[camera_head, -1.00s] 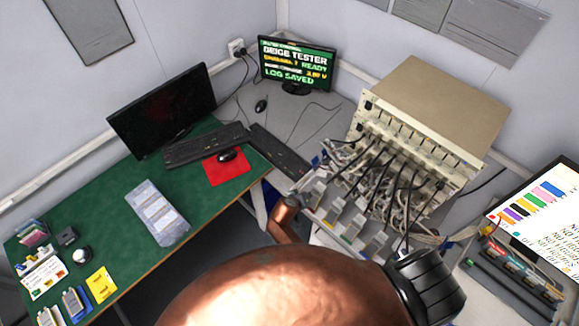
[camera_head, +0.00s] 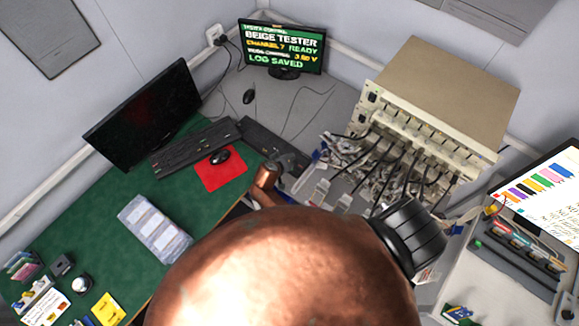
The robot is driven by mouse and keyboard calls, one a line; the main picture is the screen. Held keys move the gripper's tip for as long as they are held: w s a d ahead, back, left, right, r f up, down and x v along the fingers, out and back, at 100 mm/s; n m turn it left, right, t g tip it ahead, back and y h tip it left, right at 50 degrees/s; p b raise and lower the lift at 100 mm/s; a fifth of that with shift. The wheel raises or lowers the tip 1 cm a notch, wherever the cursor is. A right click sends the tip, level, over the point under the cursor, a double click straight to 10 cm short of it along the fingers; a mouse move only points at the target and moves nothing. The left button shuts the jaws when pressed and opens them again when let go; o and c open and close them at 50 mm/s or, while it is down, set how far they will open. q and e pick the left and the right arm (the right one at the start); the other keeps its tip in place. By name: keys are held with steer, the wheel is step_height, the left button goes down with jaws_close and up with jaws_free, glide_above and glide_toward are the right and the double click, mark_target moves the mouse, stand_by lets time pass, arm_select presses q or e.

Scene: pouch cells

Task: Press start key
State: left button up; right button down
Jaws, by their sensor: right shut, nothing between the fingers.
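The tester screen (camera_head: 282,48) stands on the grey desk at the back and reads "BEIGE TESTER", "CHANNEL 7 READY" and "LOG SAVED". No start key can be made out. The beige tester (camera_head: 435,100) stands to the right, with many cables at its front. My left gripper is out of view.
Cables crowd the space right of my gripper.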

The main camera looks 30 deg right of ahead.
step_height(320, 180, down, 4)
steer(key=b, duration=0.3)
steer(key=shift+w+f+b, duration=0.1)
steer(key=shift+f+b, duration=0.1)
steer(key=shift+b, duration=0.15)
step_height(320, 180, down, 4)
steer(key=b, duration=0.3)
steer(key=shift+f+b, duration=0.3)
steer(key=shift+b, duration=0.15)
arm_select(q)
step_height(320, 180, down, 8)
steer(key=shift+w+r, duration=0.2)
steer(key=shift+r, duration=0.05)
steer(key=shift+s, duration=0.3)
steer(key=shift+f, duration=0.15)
arm_select(e)
steer(key=shift+f, duration=0.1)
